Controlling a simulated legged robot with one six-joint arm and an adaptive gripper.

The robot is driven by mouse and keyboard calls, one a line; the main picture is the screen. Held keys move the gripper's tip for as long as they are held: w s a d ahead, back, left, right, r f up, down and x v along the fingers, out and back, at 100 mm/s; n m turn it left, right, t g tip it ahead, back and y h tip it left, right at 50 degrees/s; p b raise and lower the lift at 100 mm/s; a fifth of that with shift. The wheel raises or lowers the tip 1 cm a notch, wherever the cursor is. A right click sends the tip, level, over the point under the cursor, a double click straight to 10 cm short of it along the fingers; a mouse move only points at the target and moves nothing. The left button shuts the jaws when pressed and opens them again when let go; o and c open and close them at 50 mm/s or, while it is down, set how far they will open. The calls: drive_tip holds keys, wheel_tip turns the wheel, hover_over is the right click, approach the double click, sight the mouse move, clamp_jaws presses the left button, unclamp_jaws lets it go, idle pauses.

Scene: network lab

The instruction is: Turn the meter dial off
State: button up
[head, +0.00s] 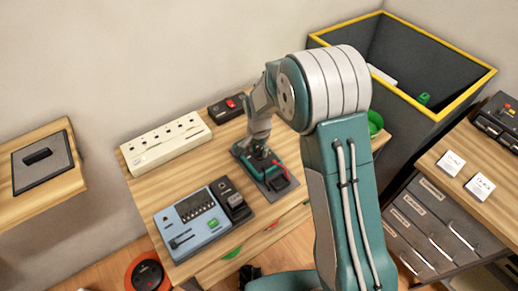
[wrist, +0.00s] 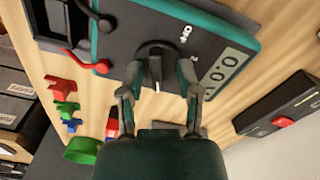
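The meter (wrist: 120,45), a dark box with a teal edge, lies on the wooden table. It also shows in the head view (head: 242,151), partly hidden by my arm. Its black round dial (wrist: 156,52) has a raised ridge and a white mark pointing toward the bottom of the wrist view. A pale display (wrist: 228,70) with dark digits sits right of the dial. My gripper (wrist: 160,80) is open, one finger on each side of the dial. The fingertips are close to it; contact is unclear. In the head view, my gripper (head: 260,157) is low over the meter.
Red and black leads (wrist: 100,67) lie at the meter's left side. A power strip (head: 166,144), a red-switch box (head: 227,107) and a blue device (head: 196,218) share the table. Small coloured pieces (wrist: 65,105) and a green round object (wrist: 82,150) are nearby. A yellow-rimmed bin (head: 460,103) stands right.

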drive_tip(key=shift+d, duration=0.15)
clamp_jaws()
drive_tip(key=shift+n, duration=0.3)
drive_tip(key=n, duration=0.6)
drive_tip(key=shift+r, duration=0.1)
drive_tip(key=n, duration=0.6)
drive_tip(key=shift+w+n, duration=0.1)
drive_tip(key=shift+n, duration=0.3)
drive_tip(key=n, duration=1.3)
drive_tip(key=shift+n, duration=0.3)
drive_tip(key=shift+o, duration=1.9)
unclamp_jaws()
